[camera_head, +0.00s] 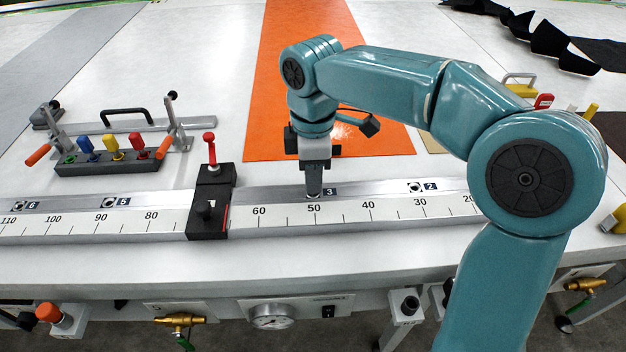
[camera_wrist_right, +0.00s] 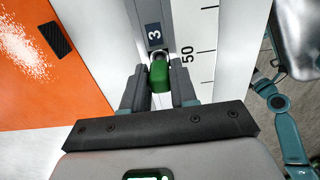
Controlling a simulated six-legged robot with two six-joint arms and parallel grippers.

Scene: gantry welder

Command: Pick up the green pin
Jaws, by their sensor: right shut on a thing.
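The green pin (camera_wrist_right: 160,76) is between the fingers of my right gripper (camera_wrist_right: 159,92) in the right wrist view. The fingers are shut on it. The pin is at the hole beside the "3" label on the grey rail (camera_wrist_right: 137,48); how deep it sits I cannot tell. In the head view my right gripper (camera_head: 313,190) points straight down at the rail (camera_head: 360,191) near the 50 mark, and hides the pin. My left gripper is not in view.
A dark pin rack (camera_head: 108,162) at the left holds blue, yellow and red pins; its green-marked slot looks empty. A black stop (camera_head: 210,200) with a red knob stands on the rail left of my gripper. An orange sheet (camera_head: 275,100) lies behind.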

